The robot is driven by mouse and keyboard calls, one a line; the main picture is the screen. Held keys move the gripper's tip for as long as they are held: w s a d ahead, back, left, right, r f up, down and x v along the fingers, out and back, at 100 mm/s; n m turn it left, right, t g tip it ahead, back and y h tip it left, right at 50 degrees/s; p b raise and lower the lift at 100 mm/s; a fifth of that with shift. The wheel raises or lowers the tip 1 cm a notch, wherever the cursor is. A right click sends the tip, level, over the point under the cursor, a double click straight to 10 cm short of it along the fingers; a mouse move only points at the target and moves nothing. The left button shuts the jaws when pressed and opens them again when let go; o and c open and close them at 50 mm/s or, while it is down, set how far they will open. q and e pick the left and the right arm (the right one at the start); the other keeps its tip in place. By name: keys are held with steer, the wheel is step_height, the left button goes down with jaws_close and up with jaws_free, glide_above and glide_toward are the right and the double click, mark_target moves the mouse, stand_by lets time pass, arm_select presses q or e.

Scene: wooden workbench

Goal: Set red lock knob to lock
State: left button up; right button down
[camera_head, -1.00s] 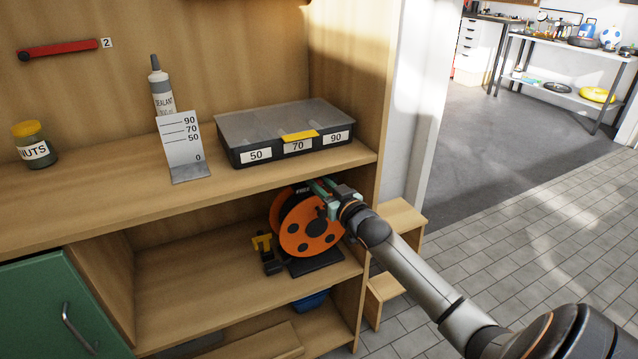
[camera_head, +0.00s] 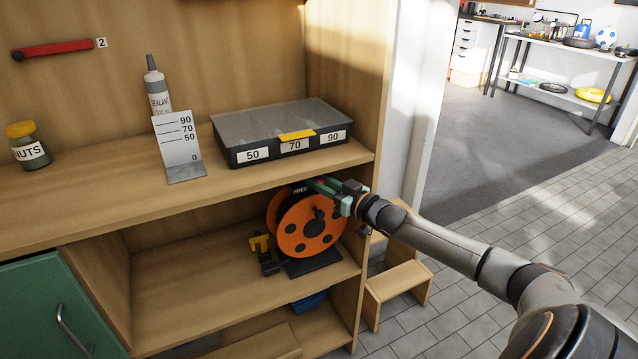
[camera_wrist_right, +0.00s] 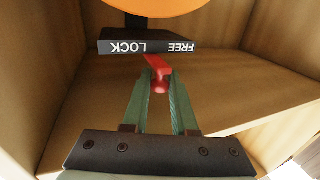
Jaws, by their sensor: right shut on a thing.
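An orange cable reel (camera_head: 302,232) stands on the middle shelf under the worktop. A dark label plate (camera_wrist_right: 148,47) at its top reads LOCK and FREE, upside down in the wrist view. The red lock knob (camera_wrist_right: 157,68) sits at this plate between the two words, its upper end slanting slightly toward the LOCK side. My right gripper (camera_wrist_right: 160,84) is shut on the knob, with a green finger on each side. My left gripper is not in view.
The worktop edge (camera_head: 200,195) runs close above the reel, and the shelf's right side wall (camera_head: 347,305) is near my wrist. A black organizer box (camera_head: 270,135) stands on the worktop above. A wooden step stool (camera_head: 395,285) stands on the floor at the right.

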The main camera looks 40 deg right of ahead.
steer(key=shift+d, duration=0.1)
steer(key=c, duration=0.7)
jaws_free()
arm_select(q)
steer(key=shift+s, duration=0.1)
arm_select(e)
steer(key=shift+s, duration=0.15)
arm_select(q)
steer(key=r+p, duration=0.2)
steer(key=p, duration=0.1)
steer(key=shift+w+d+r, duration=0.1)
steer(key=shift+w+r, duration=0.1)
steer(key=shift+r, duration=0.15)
arm_select(e)
steer(key=s+d, duration=0.1)
steer(key=s, duration=1.1)
steer(key=shift+s, duration=0.15)
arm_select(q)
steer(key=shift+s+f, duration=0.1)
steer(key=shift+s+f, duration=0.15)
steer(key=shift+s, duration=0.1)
